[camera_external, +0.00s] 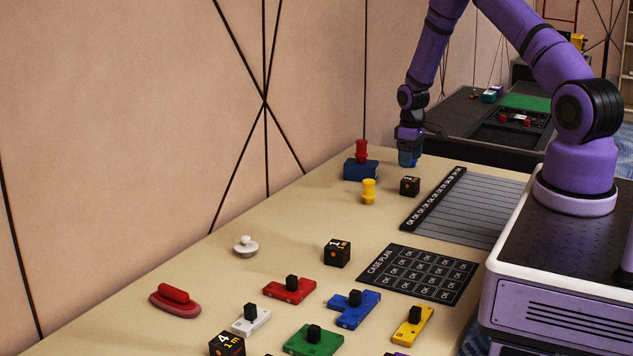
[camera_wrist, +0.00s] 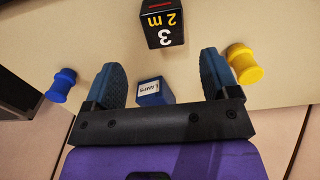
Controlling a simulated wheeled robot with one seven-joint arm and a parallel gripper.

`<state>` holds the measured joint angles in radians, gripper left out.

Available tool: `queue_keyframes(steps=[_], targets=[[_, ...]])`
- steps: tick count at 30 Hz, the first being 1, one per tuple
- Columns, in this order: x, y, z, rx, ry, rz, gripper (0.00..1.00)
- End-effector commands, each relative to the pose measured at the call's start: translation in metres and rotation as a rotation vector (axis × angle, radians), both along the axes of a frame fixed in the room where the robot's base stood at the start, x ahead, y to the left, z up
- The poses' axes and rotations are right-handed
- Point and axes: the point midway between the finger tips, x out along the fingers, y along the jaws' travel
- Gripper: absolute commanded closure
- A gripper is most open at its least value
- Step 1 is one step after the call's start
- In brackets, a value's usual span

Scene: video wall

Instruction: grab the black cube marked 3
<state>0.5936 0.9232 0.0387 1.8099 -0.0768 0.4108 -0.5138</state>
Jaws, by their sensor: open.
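In the external view my gripper (camera_external: 409,160) points down above the far part of the table. A small black cube (camera_external: 410,186) stands just below it there; its mark is too small to read.
A yellow spool (camera_wrist: 244,64) stands close by the right finger. A blue cube labelled LAMPS (camera_wrist: 152,92) shows between the fingers, and a blue spool (camera_wrist: 61,85) is at left. Another black cube (camera_external: 337,253), a dark plan board (camera_external: 450,292) and coloured pieces lie nearer.

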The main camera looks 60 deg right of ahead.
Motion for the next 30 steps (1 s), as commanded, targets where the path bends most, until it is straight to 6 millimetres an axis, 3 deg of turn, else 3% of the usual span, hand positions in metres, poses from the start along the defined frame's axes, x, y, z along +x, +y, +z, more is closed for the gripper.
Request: queue_keyframes(steps=[6,16,24,30], targets=[[0.0,0.001,-0.031,0.0,0.0,0.0,0.19],[-0.003,0.003,-0.05,0.0,0.001,0.0,0.19],[-0.007,0.006,-0.086,0.0,0.001,0.0,0.19],[-0.007,0.006,-0.091,-0.001,-0.001,0.0,0.19]])
